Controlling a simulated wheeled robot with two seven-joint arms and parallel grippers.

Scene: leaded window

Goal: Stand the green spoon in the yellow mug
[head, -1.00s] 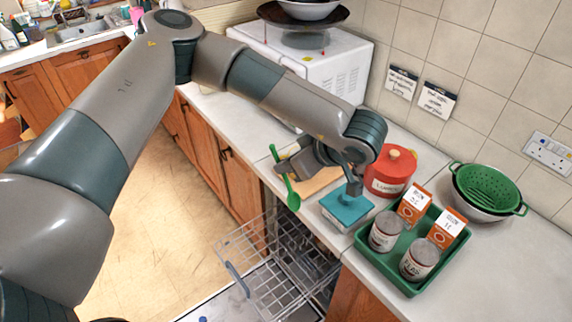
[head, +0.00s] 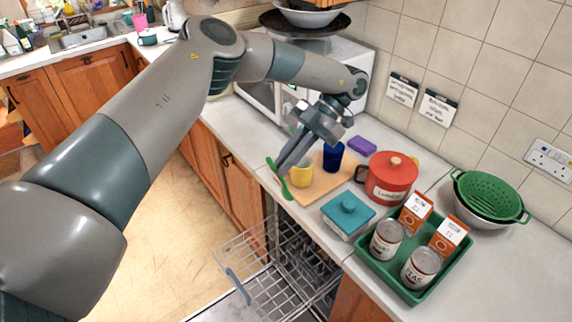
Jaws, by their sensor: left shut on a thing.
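My left gripper (head: 281,172) is shut on the green spoon (head: 285,192). The spoon is tilted, with its wider end low, just left of the yellow mug (head: 303,175). The mug stands upright on a wooden board (head: 318,188) on the counter, partly behind my gripper. The spoon is outside the mug; I cannot tell whether they touch. My right gripper is not in view.
A dark blue cup (head: 333,155) stands right of the mug on the board. Nearby are a red pot (head: 388,180), a teal-lidded box (head: 348,212) and a green tray (head: 408,284) with cans and cartons. An open dishwasher rack (head: 268,275) lies below the counter edge.

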